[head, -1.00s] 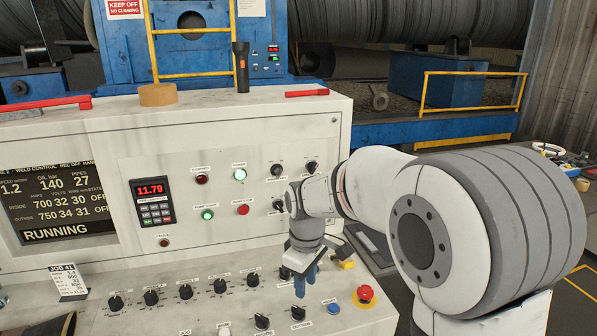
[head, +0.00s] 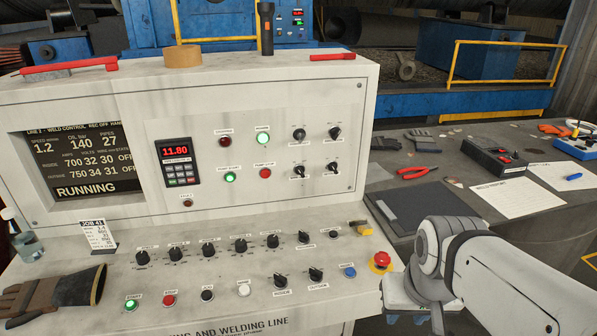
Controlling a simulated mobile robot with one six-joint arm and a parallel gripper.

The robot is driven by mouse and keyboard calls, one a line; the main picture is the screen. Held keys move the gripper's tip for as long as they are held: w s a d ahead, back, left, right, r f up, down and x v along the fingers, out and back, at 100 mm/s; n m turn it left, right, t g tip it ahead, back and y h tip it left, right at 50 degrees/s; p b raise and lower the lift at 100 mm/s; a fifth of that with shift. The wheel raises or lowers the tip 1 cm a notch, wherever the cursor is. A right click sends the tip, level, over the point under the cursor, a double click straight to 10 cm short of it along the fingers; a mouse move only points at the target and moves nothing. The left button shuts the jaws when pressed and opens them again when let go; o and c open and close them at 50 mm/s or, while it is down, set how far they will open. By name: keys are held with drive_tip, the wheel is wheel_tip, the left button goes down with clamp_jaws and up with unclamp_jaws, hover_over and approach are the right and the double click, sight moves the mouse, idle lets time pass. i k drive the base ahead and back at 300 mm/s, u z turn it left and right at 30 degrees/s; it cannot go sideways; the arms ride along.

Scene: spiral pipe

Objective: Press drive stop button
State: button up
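A red push button (head: 169,300) sits in the lower front row of the sloping console, between a green button (head: 131,304) and a black one (head: 207,295). Its small label is hard to read. Another red button (head: 265,173) is on the upright panel, beside a lit green one (head: 230,176). A red mushroom button (head: 381,259) on a yellow base is at the console's right end. My gripper (head: 437,320) hangs down at the lower right, beyond the console's right edge and far from the front-row red button. The frame's bottom edge cuts its fingers, and their opening is unclear.
Several black knobs (head: 240,245) stand above the front row. A grey side table (head: 450,170) with tools and papers is at right.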

sight(168, 300)
drive_tip(key=u, duration=1.7)
